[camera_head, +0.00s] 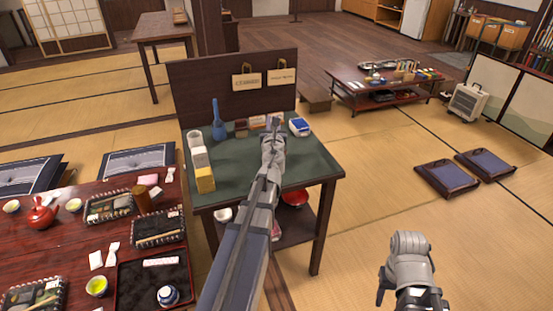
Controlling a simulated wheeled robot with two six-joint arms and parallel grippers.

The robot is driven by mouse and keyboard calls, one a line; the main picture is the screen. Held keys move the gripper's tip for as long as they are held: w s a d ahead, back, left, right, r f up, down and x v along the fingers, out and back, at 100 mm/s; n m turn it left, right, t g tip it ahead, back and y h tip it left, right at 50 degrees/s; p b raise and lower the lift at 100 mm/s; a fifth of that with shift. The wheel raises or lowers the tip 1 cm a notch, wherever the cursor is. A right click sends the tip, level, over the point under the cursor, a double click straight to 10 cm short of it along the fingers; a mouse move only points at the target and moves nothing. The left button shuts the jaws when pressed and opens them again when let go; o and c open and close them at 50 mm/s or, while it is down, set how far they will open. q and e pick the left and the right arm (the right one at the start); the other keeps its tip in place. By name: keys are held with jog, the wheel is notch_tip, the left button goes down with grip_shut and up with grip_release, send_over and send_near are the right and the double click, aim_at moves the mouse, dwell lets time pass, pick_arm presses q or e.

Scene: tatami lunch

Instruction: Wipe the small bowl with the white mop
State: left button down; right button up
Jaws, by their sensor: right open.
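A small white bowl (223,214) sits on the lower shelf of the green-topped table (235,172), left of my left arm. A red bowl (294,198) is on the same shelf, right of the arm. I cannot make out a white mop for certain. My left arm reaches across the green top, and its gripper (273,126) is at the far side near small boxes; the arm hides its jaws. My right gripper (408,285) is open and empty over the tatami at lower right, away from the tables.
A blue bottle (218,122), white rolls (196,145) and a yellow block (205,180) stand on the green top's left side. A dark back panel (215,85) rises behind. A low red table (65,238) with lunch trays is at left. Tatami at right is clear before the cushions (446,178).

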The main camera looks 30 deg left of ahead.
pick_arm(q)
jog(key=n+g+y, duration=0.3)
jog(key=g, duration=0.1)
jog(key=n+g+y, duration=0.3)
jog(key=n+g, duration=0.1)
jog(key=g, duration=0.1)
jog(key=n+g+y, duration=0.2)
jog(key=n+g, duration=0.1)
jog(key=g, duration=0.1)
jog(key=shift+s+d+n+g+y, duration=0.1)
jog(key=shift+d+n+g+y, duration=0.2)
jog(key=shift+y, duration=0.1)
jog(key=shift+s, duration=0.1)
jog(key=m+t+h, duration=0.4)
jog(key=t, duration=0.1)
jog(key=m+t+h, duration=0.9)
jog(key=t, duration=0.1)
jog(key=shift+w+a+m+t, duration=0.2)
jog(key=shift+w+m+t, duration=0.1)
jog(key=shift+m, duration=0.1)
